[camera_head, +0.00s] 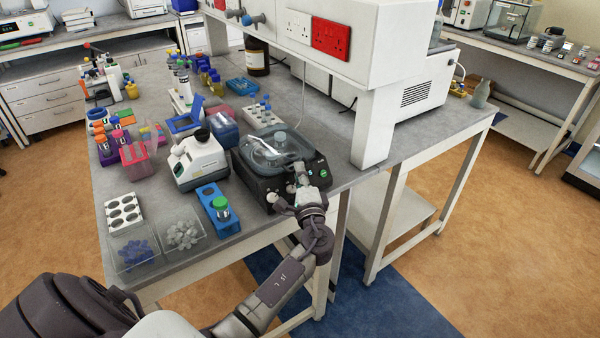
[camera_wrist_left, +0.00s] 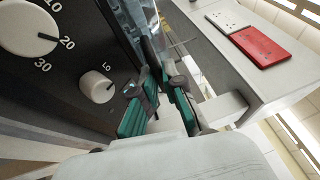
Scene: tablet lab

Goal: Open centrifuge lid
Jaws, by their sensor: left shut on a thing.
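The centrifuge (camera_head: 262,190) is a dark box near the bench's front edge, with a clear domed lid (camera_head: 268,148) that lies down over its top. My left gripper (camera_head: 297,182) is at its front right in the head view. In the left wrist view, the green-padded fingers (camera_wrist_left: 160,108) are shut on the lid's front edge, though the exact contact is partly hidden. The wrist view also shows the centrifuge's dark front panel (camera_wrist_left: 75,85) with two white knobs, and part of the clear lid (camera_wrist_left: 133,14). My right gripper is not in view.
A white instrument (camera_head: 198,160) and a blue rack (camera_head: 217,208) stand left of the centrifuge. A white shelf unit with a red socket (camera_head: 330,38) rises behind and to the right. Tube racks and clear trays (camera_head: 182,236) crowd the bench's left side.

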